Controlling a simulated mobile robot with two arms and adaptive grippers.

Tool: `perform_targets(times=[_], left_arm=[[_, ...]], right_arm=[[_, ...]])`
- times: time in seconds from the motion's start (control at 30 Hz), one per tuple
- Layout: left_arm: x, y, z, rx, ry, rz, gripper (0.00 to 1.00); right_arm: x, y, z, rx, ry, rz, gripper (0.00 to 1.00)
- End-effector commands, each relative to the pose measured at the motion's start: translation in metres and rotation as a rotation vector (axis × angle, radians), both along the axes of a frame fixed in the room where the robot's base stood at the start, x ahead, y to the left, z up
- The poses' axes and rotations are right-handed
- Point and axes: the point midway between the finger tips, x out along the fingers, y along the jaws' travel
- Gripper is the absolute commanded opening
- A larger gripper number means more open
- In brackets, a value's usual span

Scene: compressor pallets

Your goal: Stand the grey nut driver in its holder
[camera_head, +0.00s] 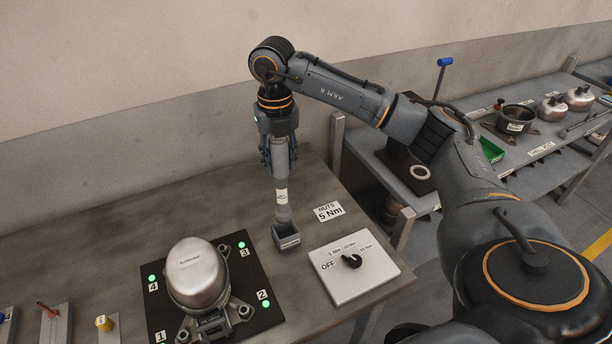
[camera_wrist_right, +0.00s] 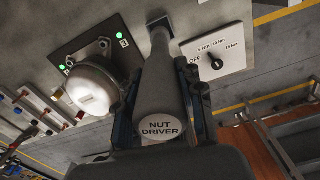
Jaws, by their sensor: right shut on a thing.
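The grey nut driver (camera_head: 283,210) hangs upright below my right gripper (camera_head: 279,160) in the head view. My right gripper is shut on its upper part. In the wrist view the nut driver (camera_wrist_right: 163,85) fills the middle between the fingers, its labelled end towards the camera. The holder (camera_head: 287,238), a small dark grey open box, stands on the bench directly under the driver. The driver's lower end is at the holder's mouth; I cannot tell how far inside it is. The holder also shows partly in the wrist view (camera_wrist_right: 158,24), behind the driver. My left gripper is not in view.
A compressor (camera_head: 196,274) sits on a black pallet (camera_head: 255,278) with green lights, left of the holder. A torque switch box (camera_head: 354,268) is close on the right, near a "NUTS 5 Nm" label (camera_head: 328,212). A second bench (camera_head: 404,181) is behind right.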

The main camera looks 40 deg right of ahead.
Motion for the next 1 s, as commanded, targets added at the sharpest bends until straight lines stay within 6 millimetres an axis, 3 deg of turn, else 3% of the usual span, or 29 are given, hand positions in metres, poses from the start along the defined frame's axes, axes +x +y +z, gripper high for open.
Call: perform_targets(times=[0.3, 0.63, 1.0], left_arm=[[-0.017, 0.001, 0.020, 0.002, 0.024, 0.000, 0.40], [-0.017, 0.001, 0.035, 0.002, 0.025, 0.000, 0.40], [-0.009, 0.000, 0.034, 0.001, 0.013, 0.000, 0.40]], right_arm=[[-0.001, 0.000, -0.048, 0.000, 0.004, -0.010, 0.00], [-0.001, 0.000, -0.086, -0.001, 0.004, -0.008, 0.00], [0.000, 0.000, -0.095, 0.000, 0.000, -0.007, 0.00]])
